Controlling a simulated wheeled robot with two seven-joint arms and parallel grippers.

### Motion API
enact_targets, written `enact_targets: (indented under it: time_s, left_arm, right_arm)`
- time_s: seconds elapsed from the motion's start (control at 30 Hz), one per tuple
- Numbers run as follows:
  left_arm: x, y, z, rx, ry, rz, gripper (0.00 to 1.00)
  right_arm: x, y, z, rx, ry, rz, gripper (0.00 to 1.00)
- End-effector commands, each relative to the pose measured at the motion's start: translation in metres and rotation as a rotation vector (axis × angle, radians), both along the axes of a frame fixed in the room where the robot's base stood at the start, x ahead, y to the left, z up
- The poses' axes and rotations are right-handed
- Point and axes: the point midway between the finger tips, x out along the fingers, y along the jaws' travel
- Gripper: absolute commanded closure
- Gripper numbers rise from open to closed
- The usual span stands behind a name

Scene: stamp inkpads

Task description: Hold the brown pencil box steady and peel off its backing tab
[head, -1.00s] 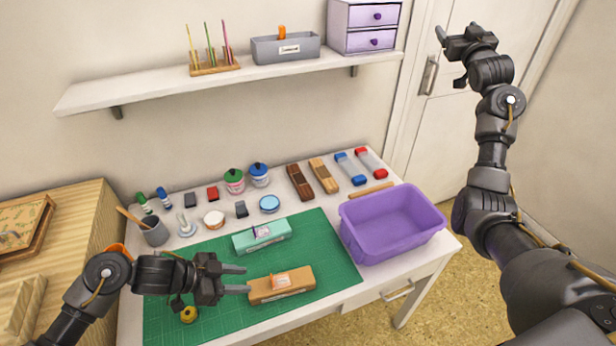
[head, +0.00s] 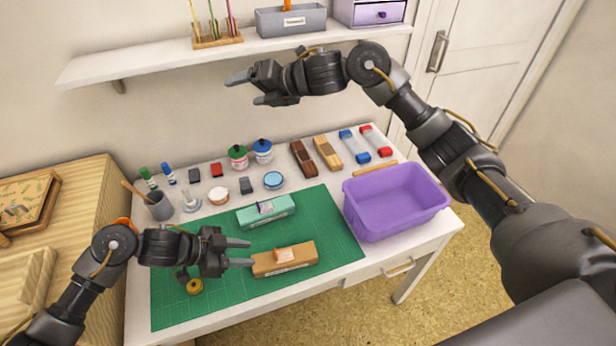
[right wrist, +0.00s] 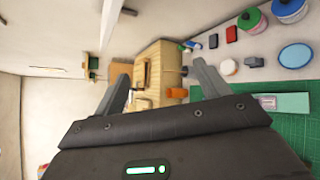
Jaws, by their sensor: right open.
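The brown pencil box (head: 300,262) lies on the green cutting mat (head: 190,316), near its front right. A small pale and orange tab (head: 284,255) shows on its top. My left gripper (head: 246,253) is open at the box's left end, with its fingers apart. I cannot tell whether they touch the box. My right gripper (head: 238,90) is open and empty, high above the back of the table in front of the wall. Its spread fingers also show in the right wrist view (right wrist: 160,86), with nothing between them.
A teal box (head: 280,215) lies behind the brown one. A yellow roll (head: 195,286) sits below my left gripper. A purple bin (head: 385,225) stands right of the mat. Jars, blocks and stamps line the table's back. A wall shelf (head: 150,65) is near my right gripper.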

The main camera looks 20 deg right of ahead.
Motion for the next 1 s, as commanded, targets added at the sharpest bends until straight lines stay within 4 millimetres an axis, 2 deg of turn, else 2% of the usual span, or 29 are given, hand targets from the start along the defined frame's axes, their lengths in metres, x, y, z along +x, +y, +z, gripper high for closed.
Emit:
enact_targets:
  time_s: [0.03,0.1,0.23,0.37,0.4,0.5,0.6,0.73,0.83,1.0]
  left_arm:
    - [0.000,0.000,0.000,0.000,0.000,0.000,0.64]
    - [0.000,0.000,0.000,0.000,0.000,0.000,0.64]
    - [0.000,0.000,0.000,0.000,0.000,0.000,0.64]
    - [0.000,0.000,0.000,0.000,0.000,0.000,0.64]
    - [0.000,0.000,0.000,0.000,0.000,0.000,0.64]
    - [0.000,0.000,0.000,0.000,0.000,0.000,0.64]
    - [0.000,0.000,0.000,0.000,0.000,0.000,0.64]
    - [0.000,0.000,0.000,0.000,0.000,0.000,0.64]
    - [0.000,0.000,0.000,0.000,0.000,0.000,0.64]
    - [0.000,0.000,0.000,0.000,0.000,0.000,0.64]
  right_arm:
    - [-0.016,0.017,-0.022,-0.111,-0.023,0.086,0.25]
    - [-0.039,0.033,-0.056,-0.268,-0.055,0.213,0.25]
    - [-0.087,0.045,-0.123,-0.561,-0.112,0.477,0.25]
    - [-0.133,0.032,-0.185,-0.833,-0.153,0.762,0.25]
    - [-0.146,0.023,-0.202,-0.905,-0.161,0.849,0.25]
    - [-0.173,-0.002,-0.235,-1.061,-0.171,1.049,0.25]
    - [-0.193,-0.027,-0.257,-1.172,-0.169,1.211,0.25]
    - [-0.207,-0.052,-0.272,-1.257,-0.160,1.351,0.25]
    - [-0.213,-0.062,-0.278,-1.286,-0.155,1.407,0.25]
    - [-0.215,-0.066,-0.280,-1.297,-0.153,1.429,0.25]
